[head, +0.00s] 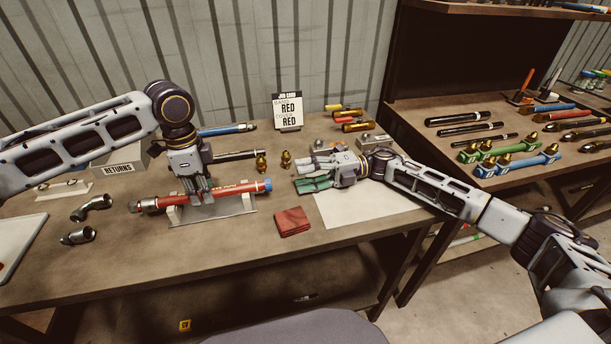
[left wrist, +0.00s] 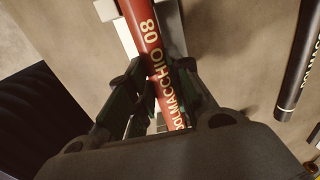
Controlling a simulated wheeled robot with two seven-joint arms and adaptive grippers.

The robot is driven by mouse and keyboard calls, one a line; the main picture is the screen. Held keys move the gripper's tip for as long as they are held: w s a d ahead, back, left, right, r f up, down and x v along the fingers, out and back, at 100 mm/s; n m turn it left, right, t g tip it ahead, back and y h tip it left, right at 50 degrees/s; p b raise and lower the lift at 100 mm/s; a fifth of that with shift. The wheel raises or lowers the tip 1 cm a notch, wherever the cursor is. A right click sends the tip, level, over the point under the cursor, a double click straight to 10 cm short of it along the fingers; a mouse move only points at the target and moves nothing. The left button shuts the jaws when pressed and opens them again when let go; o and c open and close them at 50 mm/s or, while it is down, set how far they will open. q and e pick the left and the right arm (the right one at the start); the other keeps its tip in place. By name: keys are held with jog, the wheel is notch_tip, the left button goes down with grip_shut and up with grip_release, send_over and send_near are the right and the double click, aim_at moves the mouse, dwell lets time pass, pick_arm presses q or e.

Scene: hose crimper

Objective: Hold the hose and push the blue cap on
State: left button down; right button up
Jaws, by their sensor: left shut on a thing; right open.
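The red hose (head: 232,190) lies across a metal cradle (head: 230,209) on the bench. A metal fitting (head: 146,205) is at its left end. In the left wrist view the red hose (left wrist: 150,45) with pale lettering passes between my fingers (left wrist: 150,95). My right gripper (head: 303,175) is open and empty, to the right of the blue cap and apart from it.
A folded red cloth (head: 292,221) lies in front of the right gripper, beside a white sheet (head: 365,208). Metal elbows (head: 92,205) lie at left. Brass fittings (head: 261,162), a dark hose (head: 236,155) and a job card (head: 287,111) are behind. A stocked side bench (head: 480,180) stands at right.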

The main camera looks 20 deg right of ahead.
jog(key=shift+f, duration=0.2)
pick_arm(q)
jog(key=c, duration=1.2)
grip_release()
jog(key=shift+r, duration=0.1)
jog(key=shift+r, duration=0.7)
notch_tip(320, 180, up, 11)
jog(key=w+a+f+n+t, duration=0.1)
jog(key=w+a, duration=0.1)
jog(key=w, duration=0.3)
jog(key=w+a+f+n+t+y, duration=0.1)
jog(key=w+a+f+n+t, duration=0.1)
jog(key=w, duration=0.3)
jog(key=shift+w+a+f, duration=0.15)
jog(key=shift+w+a, duration=0.05)
jog(key=shift+a, duration=0.6)
